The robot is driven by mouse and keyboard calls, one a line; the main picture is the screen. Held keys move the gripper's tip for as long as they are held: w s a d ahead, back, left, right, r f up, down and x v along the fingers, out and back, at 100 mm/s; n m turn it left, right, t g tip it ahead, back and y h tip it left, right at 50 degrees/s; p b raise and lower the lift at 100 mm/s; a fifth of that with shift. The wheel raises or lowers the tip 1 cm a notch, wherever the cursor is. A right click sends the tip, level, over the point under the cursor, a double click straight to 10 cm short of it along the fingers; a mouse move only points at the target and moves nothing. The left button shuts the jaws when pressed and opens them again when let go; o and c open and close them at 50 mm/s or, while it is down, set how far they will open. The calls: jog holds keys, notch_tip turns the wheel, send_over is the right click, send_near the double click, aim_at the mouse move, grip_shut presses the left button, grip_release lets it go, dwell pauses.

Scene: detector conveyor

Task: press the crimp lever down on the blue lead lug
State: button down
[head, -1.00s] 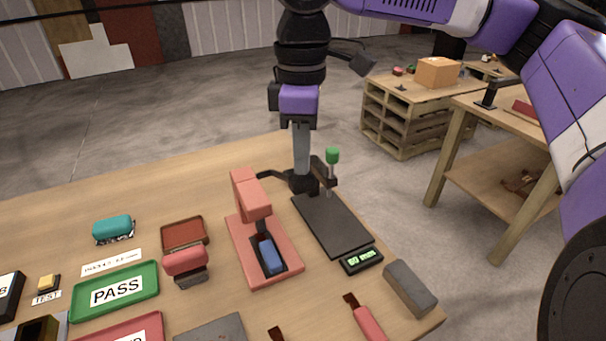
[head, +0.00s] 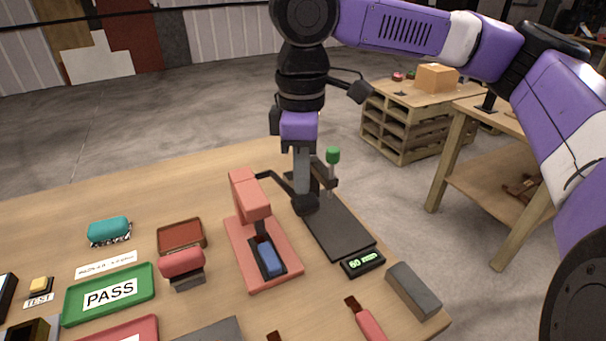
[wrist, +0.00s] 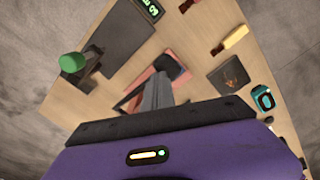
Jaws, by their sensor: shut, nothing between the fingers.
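The red crimp press (head: 284,284) stands on the table, its raised red head (head: 250,194) toward the far end. The blue lead lug (head: 269,259) lies in the dark slot of its base, in front of the head. My gripper (head: 305,204) is shut and empty, behind and right of the head, low near the black plate. A thin dark bar (head: 270,178) runs between the head and my gripper's tip; I cannot tell which it belongs to, or whether they touch. In the wrist view my fingers (wrist: 155,90) partly cover the press (wrist: 152,78).
A black plate (head: 340,232) with a lit green readout (head: 362,262) lies right of the press. A green-knobbed post (head: 333,156) stands behind it. A grey block (head: 412,291) sits at the right edge. A red-topped block (head: 183,264) and a green PASS tray (head: 108,294) are left.

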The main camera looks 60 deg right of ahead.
jog(key=shift+f+b, duration=0.65)
jog(key=shift+f, duration=0.9)
notch_tip(320, 180, up, 11)
jog(key=p, duration=1.1)
